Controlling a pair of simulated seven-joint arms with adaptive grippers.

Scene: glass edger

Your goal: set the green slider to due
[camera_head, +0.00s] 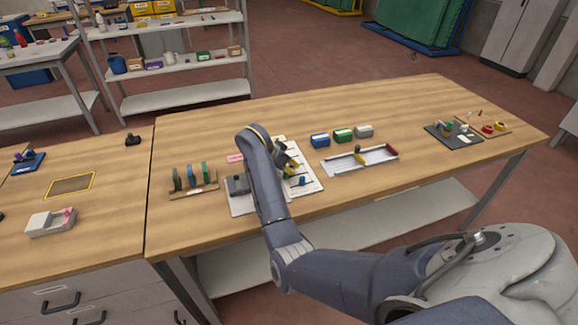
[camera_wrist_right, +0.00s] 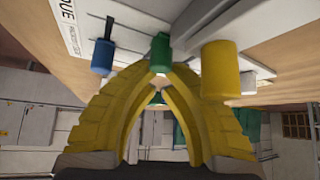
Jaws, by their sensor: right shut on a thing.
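The white slider board (camera_head: 312,186) lies on the wooden table, partly hidden behind my right arm. In the right wrist view, the green slider knob (camera_wrist_right: 160,48) sits between the yellow fingertips of my right gripper (camera_wrist_right: 160,70), which is shut on it. The blue slider knob (camera_wrist_right: 103,57) is to its left and the yellow slider knob (camera_wrist_right: 220,70) to its right, both apart from the fingers. Lettering (camera_wrist_right: 68,14), apparently ending in "UE", shows on the board beside the blue knob. The green slider's exact setting cannot be told. My left gripper is not in view.
A rack with upright discs (camera_head: 190,180) stands left of the board. Blue, green and grey boxes (camera_head: 343,135) stand behind it. A long grey tray (camera_head: 350,162) lies to the right. The table between that tray and the dark mat (camera_head: 440,139) is clear.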

